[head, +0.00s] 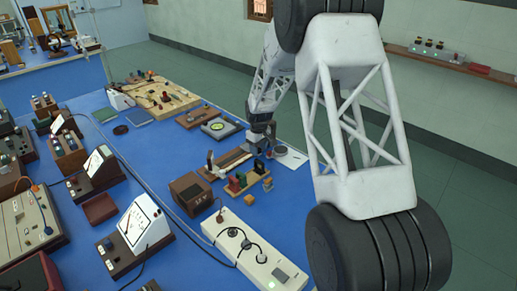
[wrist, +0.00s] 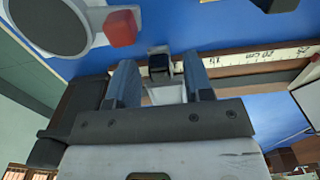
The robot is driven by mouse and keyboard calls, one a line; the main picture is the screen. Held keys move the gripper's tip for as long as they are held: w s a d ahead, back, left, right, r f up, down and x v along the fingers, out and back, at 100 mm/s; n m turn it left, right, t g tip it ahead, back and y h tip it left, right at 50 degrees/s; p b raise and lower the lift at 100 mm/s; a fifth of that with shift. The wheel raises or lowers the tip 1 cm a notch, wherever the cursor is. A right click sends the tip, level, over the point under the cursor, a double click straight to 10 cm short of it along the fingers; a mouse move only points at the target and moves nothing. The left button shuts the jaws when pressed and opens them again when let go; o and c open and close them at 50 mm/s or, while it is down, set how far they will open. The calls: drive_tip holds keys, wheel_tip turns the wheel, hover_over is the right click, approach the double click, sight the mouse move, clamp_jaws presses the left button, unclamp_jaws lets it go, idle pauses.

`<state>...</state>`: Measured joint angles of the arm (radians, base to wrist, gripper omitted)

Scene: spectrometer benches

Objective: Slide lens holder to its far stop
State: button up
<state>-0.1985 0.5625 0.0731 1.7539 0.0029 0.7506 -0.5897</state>
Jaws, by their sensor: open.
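The wooden rail (head: 232,161) lies on the blue bench in the head view. Its printed centimetre scale shows in the wrist view (wrist: 255,57). My gripper (wrist: 160,78) is open, pointing at the rail, with its two grey fingers apart. Between the fingers is a small upright piece with a dark block (wrist: 159,63) and a pale part below, which appears to be the lens holder. I see a gap on both sides of it. In the head view my gripper (head: 262,137) is low over the rail's right end and hides the holder.
A grey disc (wrist: 48,20) with a red block (wrist: 122,28) is beside the rail. A pale upright piece (head: 211,160) is at the rail's left end.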

drive_tip(key=shift+c, duration=0.5)
clamp_jaws()
drive_tip(key=shift+s+a, duration=1.15)
drive_tip(key=shift+f, duration=0.1)
drive_tip(key=shift+o, duration=0.5)
unclamp_jaws()
drive_tip(key=shift+a, duration=0.1)
